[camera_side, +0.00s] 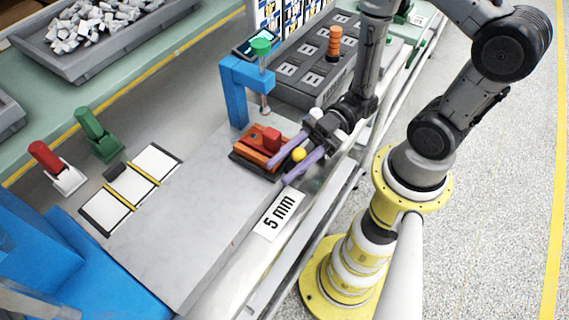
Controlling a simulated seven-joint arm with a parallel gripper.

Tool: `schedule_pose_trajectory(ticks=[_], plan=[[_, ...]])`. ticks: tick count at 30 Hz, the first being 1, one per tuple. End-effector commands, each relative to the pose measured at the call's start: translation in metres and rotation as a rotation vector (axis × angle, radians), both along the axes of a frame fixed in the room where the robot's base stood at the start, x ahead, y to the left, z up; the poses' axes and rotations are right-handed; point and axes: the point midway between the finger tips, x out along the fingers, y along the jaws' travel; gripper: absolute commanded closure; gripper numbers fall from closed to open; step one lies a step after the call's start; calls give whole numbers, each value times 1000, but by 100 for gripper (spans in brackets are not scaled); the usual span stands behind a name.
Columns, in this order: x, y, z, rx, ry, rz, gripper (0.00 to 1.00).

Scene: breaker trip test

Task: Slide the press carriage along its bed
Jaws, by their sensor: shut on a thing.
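The press carriage (252,151) is an orange block with a red piece (272,138) on top. It sits on a dark bed (244,163) beside the foot of the blue press frame (235,95). A yellow ball knob (299,154) is at the carriage's right side. My gripper (279,172) has two long purple fingers, one on each side of the knob, and is shut on it. The fingers reach toward the carriage's right end and hide part of it. The press's green top knob (261,46) and thin rod (265,104) stand behind the carriage.
White panels with yellow strips (134,187), a red lever (45,155) and a green lever (88,123) are left. A grey panel with an orange ribbed post (334,43) stands behind.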

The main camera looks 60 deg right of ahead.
Motion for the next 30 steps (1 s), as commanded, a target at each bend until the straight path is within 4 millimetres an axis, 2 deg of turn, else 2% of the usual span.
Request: schedule_pose_trajectory(ticks=[6, 7, 8, 20, 30], plan=[[-1, 0, 0, 0, 1, 2, 100], [-1, 0, 0, 0, 1, 1, 60], [-1, 0, 0, 0, 1, 1, 55], [0, -2, 0, -1, 1, -1, 54], [-5, -32, 0, 0, 1, -8, 54]])
